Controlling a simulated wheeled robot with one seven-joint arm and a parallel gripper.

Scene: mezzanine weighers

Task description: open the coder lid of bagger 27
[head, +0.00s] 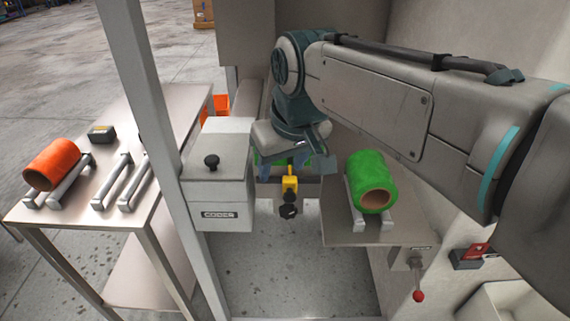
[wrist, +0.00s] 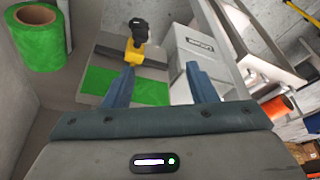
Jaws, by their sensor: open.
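The coder (head: 222,205) is a pale box labelled "CODER" left of centre in the head view. Its lid (head: 235,150) lies flat on top, closed, with a black knob (head: 211,161) standing on it. The labelled coder box (wrist: 190,62) also shows right of the fingers in the wrist view; its knob cannot be made out there. My gripper (head: 282,169) is right of the box, apart from the knob, partly hidden by my wrist. In the wrist view its blue fingers (wrist: 160,88) are spread, with nothing held between them. No bagger number is readable.
A yellow piece with a black knob (head: 289,208) is just below my gripper. A green roll (head: 371,182) rests on a shelf to the right. A grey post (head: 150,100) stands left of the coder. A side table (head: 95,190) holds an orange roll (head: 52,164). A red-knobbed lever (head: 418,295) hangs lower right.

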